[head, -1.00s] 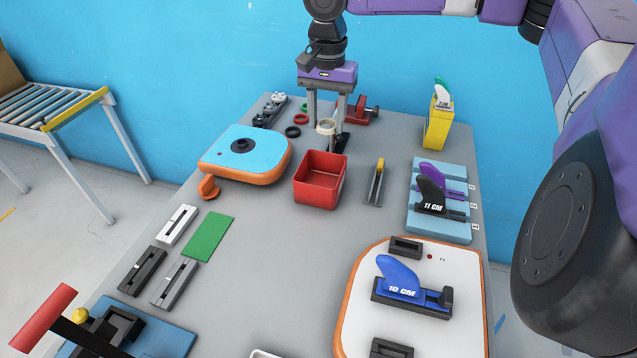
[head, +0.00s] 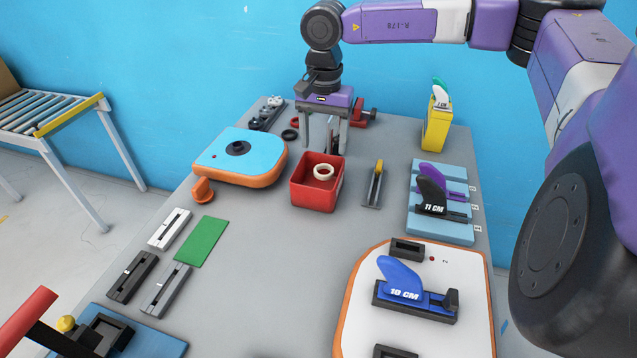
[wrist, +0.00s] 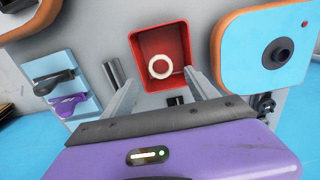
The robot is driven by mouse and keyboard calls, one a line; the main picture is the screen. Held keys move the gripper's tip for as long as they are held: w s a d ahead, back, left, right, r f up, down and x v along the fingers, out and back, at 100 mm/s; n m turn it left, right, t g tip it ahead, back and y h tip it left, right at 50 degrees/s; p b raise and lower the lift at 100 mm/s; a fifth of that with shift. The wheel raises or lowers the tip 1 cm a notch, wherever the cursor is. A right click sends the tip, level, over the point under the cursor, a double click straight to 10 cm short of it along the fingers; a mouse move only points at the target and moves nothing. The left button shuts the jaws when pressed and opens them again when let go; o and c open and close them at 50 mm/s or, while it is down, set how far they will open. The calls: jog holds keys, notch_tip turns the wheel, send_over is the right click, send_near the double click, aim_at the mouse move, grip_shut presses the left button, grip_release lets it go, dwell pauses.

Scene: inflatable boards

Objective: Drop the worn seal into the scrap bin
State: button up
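The worn seal, a cream-coloured ring (head: 324,172), lies inside the red scrap bin (head: 314,197) in the head view. The wrist view also shows the ring (wrist: 160,67) within the walls of the red bin (wrist: 136,50). My gripper (head: 326,148) is just behind the bin, its two fingers spread apart with nothing between them. In the wrist view my gripper (wrist: 160,88) is open, its fingers on either side of the near part of the bin and clear of the ring.
A blue and orange board (head: 215,150) lies left of the bin. A yellow-tipped tool (head: 373,185), a fin rack (head: 425,229) and a yellow block (head: 437,128) stand to the right. A green mat (head: 207,242) lies in front left. Bare grey table (head: 275,270) is in front of the bin.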

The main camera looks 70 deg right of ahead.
jog(key=shift+r, duration=0.1)
notch_tip(320, 180, up, 8)
jog(key=shift+f+b, duration=0.2)
jog(key=shift+b, duration=0.1)
dwell(0.4)
dwell(0.3)
